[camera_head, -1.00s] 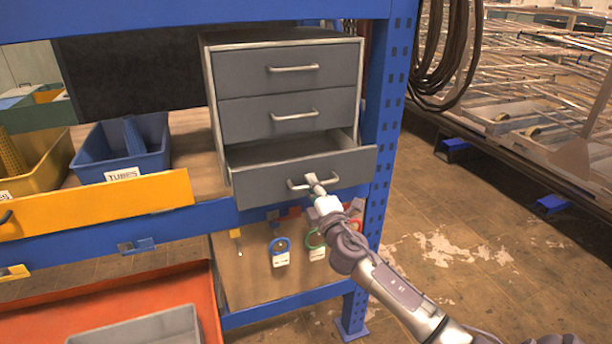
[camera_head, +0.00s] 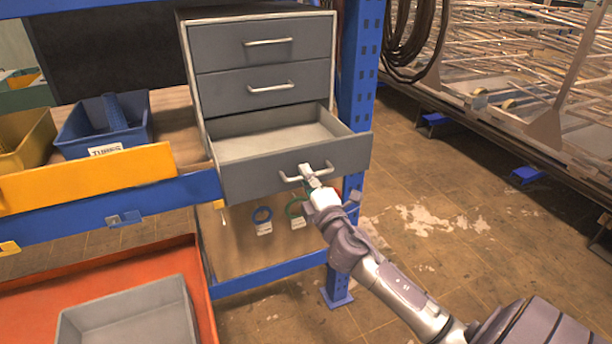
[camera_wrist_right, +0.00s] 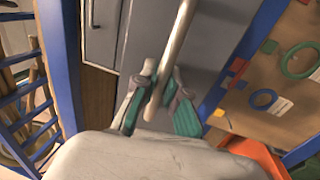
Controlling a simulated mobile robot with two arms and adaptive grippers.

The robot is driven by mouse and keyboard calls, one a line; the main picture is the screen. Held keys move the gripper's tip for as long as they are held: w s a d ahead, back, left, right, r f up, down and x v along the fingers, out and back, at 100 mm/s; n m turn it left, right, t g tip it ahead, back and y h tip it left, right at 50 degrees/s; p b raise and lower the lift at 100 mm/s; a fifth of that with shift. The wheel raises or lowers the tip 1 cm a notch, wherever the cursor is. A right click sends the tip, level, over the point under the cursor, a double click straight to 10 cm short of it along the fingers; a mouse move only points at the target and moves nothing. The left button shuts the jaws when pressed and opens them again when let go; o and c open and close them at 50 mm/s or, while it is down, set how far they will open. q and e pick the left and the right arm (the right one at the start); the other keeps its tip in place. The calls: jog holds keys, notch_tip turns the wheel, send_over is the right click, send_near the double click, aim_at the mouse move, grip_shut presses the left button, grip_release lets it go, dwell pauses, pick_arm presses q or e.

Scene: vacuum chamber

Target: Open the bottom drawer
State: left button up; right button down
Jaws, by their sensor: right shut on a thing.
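The grey drawer cabinet (camera_head: 184,62) stands on the blue rack's shelf. Its bottom drawer (camera_head: 240,178) is pulled well out, and its empty inside shows; the two drawers above it are shut. My right gripper (camera_head: 308,176) is at the right part of the bottom drawer's handle (camera_head: 290,179). In the right wrist view the gripper's teal-padded fingers (camera_wrist_right: 158,106) are shut around the light bar of the handle (camera_wrist_right: 172,62). My left gripper is not in view.
A blue bin (camera_head: 78,134) and a yellow bin (camera_head: 30,140) stand left of the cabinet. A blue rack post (camera_head: 358,80) is right of it. An orange tray (camera_head: 205,305) with a grey box (camera_head: 130,310) is at lower left.

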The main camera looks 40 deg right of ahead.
jog(key=c, duration=1.2)
grip_release()
jog(key=shift+f, duration=0.1)
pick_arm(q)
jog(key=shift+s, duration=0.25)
pick_arm(e)
jog(key=v, duration=1.2)
